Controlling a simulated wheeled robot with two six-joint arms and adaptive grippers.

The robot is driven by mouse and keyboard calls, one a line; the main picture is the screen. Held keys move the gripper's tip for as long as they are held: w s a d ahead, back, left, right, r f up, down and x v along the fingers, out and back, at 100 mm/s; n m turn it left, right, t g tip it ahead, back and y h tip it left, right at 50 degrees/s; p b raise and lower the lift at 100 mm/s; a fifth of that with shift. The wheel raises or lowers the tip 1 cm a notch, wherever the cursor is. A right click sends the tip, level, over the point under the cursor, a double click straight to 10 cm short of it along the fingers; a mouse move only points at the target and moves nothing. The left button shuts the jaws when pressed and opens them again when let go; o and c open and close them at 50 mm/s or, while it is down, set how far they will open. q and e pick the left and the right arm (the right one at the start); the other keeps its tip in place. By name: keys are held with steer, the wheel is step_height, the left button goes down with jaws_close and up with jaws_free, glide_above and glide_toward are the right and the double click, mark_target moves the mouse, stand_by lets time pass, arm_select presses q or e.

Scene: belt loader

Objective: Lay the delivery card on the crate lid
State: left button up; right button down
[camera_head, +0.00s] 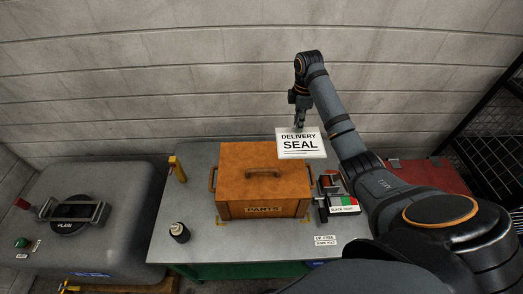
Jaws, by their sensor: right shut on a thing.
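The delivery card (301,144) is white, printed "DELIVERY SEAL", and hangs in the air above the back right of the crate. My right gripper (299,122) is shut on the card's top edge. The wooden crate (245,211), labelled "PARTS", stands on the grey table with its lid (264,160) on. The lid has a handle in its middle, and its visible surface is otherwise bare. The card's lower edge overlaps the lid's back right corner in the picture; I cannot tell how high it is above it. My left gripper is not in view.
A small device with red and green parts (333,187) stands right of the crate. A grey machine (85,215) is further left. A brick wall closes the back.

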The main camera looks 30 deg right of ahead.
mark_target(286, 130)
steer(key=a+b, duration=0.1)
steer(key=w+a+f+b, duration=0.2)
steer(key=b, duration=0.1)
steer(key=shift+a+f, duration=0.1)
steer(key=shift+a, duration=0.2)
steer(key=w+a+f+b, duration=0.1)
steer(key=w+a+f, duration=0.1)
steer(key=w+a+f+b, duration=0.1)
steer(key=w+f, duration=0.1)
steer(key=w+a+f+b, duration=0.1)
steer(key=w+a+f, duration=0.1)
steer(key=shift+w+a, duration=0.3)
steer(key=shift+w, duration=0.1)
steer(key=shift+a+f, duration=0.1)
steer(key=shift+f, duration=0.1)
steer(key=shift+w+a+f, duration=0.15)
steer(key=shift+w+f, duration=0.1)
steer(key=shift+w+a+f, duration=0.15)
steer(key=shift+f, duration=0.15)
step_height(286, 130, down, 2)
steer(key=shift+f+p, duration=0.25)
steer(key=shift+p, duration=0.4)
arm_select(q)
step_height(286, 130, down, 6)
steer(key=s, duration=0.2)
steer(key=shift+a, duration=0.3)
arm_select(e)
steer(key=shift+f, duration=0.2)
